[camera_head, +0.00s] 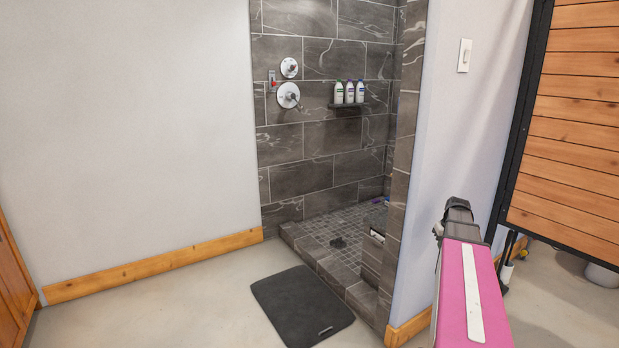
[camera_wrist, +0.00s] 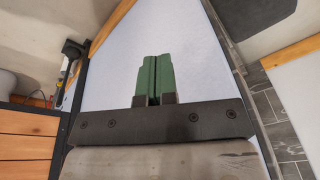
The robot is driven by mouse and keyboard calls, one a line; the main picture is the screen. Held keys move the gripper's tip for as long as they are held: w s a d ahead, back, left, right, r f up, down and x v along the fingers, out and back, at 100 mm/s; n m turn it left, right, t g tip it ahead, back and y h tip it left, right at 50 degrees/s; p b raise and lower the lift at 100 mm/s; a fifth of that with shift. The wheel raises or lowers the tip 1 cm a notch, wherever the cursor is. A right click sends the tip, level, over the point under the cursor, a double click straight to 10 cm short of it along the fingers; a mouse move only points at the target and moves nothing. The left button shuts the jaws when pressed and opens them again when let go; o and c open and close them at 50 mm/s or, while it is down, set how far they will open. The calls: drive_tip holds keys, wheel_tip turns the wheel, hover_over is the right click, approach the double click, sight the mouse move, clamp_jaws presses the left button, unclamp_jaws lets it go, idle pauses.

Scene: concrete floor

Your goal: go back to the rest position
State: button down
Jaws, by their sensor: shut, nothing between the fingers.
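In the wrist view, my gripper (camera_wrist: 154,80) has green fingers pressed together, shut with nothing between them. The white wall shows behind the fingers in that view. In the head view, my pink arm stands at the lower right, close to the wall beside the shower. The fingers cannot be made out in the head view.
A tiled shower (camera_head: 330,160) with a low curb is in the middle. A shelf (camera_head: 347,105) holds three bottles (camera_head: 349,92). A dark mat (camera_head: 302,304) lies before the curb. A wooden slatted panel (camera_head: 570,120) stands at right. The concrete floor at left is clear.

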drive_tip(key=s+a+f, duration=0.3)
drive_tip(key=s+a, duration=0.2)
drive_tip(key=a, duration=0.6)
drive_tip(key=s+a+f+g, duration=0.1)
drive_tip(key=s+a+f, duration=0.3)
drive_tip(key=a, duration=0.7)
drive_tip(key=s+a+f+g, duration=0.1)
drive_tip(key=s+a+f, duration=0.2)
drive_tip(key=s+a, duration=0.5)
drive_tip(key=a, duration=0.3)
drive_tip(key=shift+s+f+h, duration=0.25)
drive_tip(key=shift+f+h, duration=0.05)
drive_tip(key=shift+f, duration=0.1)
